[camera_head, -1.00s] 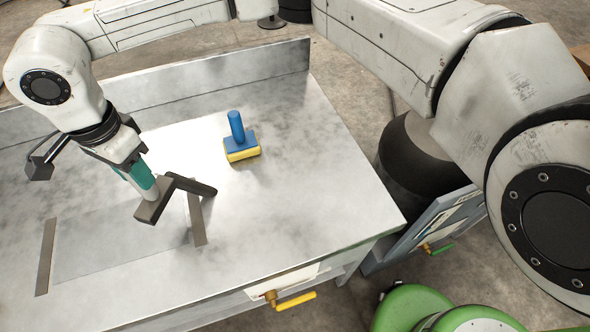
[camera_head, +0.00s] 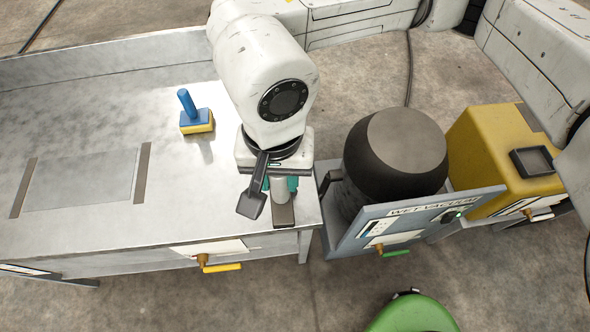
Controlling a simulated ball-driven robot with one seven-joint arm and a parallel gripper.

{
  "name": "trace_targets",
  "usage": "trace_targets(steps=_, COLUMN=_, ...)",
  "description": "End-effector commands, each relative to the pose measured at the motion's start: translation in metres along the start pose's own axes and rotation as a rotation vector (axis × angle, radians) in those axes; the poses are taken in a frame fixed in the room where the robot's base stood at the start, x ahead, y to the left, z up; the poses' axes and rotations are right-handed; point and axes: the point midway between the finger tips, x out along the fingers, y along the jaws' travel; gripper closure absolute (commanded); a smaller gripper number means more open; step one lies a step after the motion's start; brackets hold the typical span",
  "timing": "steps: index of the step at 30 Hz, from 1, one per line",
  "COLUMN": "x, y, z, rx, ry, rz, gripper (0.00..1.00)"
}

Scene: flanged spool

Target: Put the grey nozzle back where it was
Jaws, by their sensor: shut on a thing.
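The grey nozzle (camera_head: 283,214) is in my gripper (camera_head: 279,184), with its pale tube between the teal fingers and its flat brownish-grey foot below them. My gripper is shut on the tube. The nozzle is over the front right corner of the metal table (camera_head: 225,222), by the edge. I cannot tell whether its foot touches the table. My arm and a dark bracket in front hide part of the tube.
A blue-handled, yellow-based block (camera_head: 197,122) stands on the table. Two dark strips flank a flat sheet (camera_head: 80,180) at left. Right of the table are a panel marked WET VACUUM (camera_head: 415,222), a dark drum (camera_head: 375,165) and a yellow unit (camera_head: 490,150).

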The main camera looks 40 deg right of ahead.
Motion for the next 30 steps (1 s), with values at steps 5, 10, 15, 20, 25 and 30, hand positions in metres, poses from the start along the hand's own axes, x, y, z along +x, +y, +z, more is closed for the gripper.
trace_targets(steps=5, x=-0.002, y=0.002, z=0.000, rx=-0.027, ry=-0.001, rz=0.000, gripper=1.00)
trace_targets(steps=10, x=0.009, y=-0.013, z=-0.026, rx=-0.022, ry=-0.004, rz=0.000, gripper=1.00)
trace_targets(steps=15, x=0.027, y=-0.032, z=-0.059, rx=-0.023, ry=-0.004, rz=0.001, gripper=1.00)
trace_targets(steps=20, x=0.051, y=-0.047, z=-0.084, rx=-0.024, ry=-0.006, rz=0.001, gripper=1.00)
trace_targets(steps=25, x=0.078, y=-0.057, z=-0.103, rx=-0.026, ry=-0.003, rz=0.001, gripper=1.00)
trace_targets(steps=30, x=0.089, y=-0.061, z=-0.112, rx=-0.029, ry=-0.001, rz=-0.001, gripper=1.00)
